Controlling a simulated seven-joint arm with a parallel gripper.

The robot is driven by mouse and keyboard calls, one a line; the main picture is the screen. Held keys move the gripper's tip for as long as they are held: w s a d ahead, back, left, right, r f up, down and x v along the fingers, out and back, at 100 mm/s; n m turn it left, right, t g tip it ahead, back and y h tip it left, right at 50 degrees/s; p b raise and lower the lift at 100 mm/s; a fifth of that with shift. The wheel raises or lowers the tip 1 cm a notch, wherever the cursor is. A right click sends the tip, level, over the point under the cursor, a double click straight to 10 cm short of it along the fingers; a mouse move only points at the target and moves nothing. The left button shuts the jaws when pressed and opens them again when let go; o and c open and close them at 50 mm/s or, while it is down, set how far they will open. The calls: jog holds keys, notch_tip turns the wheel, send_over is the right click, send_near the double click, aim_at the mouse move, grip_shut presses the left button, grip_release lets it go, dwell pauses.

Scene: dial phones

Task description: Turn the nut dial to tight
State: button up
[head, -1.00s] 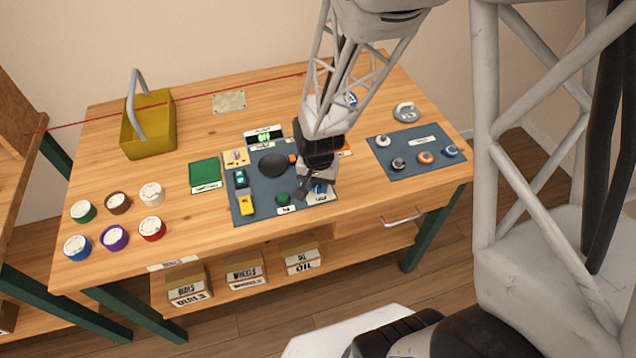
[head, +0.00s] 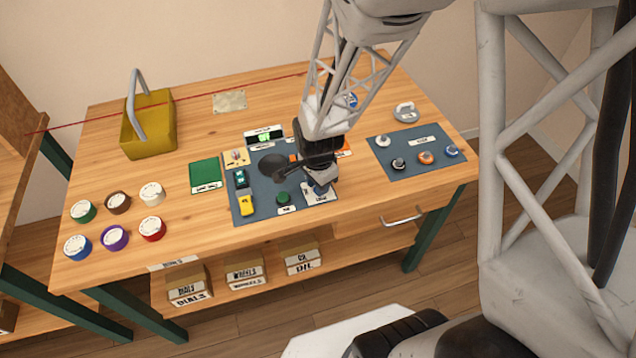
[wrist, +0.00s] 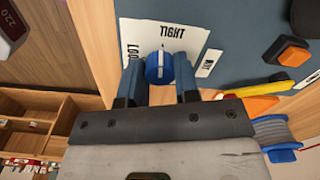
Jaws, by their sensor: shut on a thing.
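The nut dial (wrist: 159,68) is a blue knob with a white line across its top. It sits on a white plate (wrist: 140,28) with a "TIGHT" word at the top of the wrist view and a second, partly hidden word at the left. The white line runs up the picture, roughly toward "TIGHT". A small "NUT" label (wrist: 208,63) lies to its right. My gripper (wrist: 159,72) is shut on the dial, one finger on each side. In the head view my gripper (head: 318,187) is at the dark panel's front right corner, largely hiding the dial.
The dark panel (head: 262,205) also bears a green knob (head: 283,198), a yellow piece (head: 246,204) and a black round disc (head: 270,165). An orange button (wrist: 288,51) is nearby. Coloured round pots stand left, a yellow basket (head: 150,130) behind, and a mat with knobs (head: 400,170) right.

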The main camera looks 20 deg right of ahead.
dwell(0.4)
jog(key=o, duration=0.9)
jog(key=shift+r, duration=0.15)
jog(key=shift+r, duration=3.8)
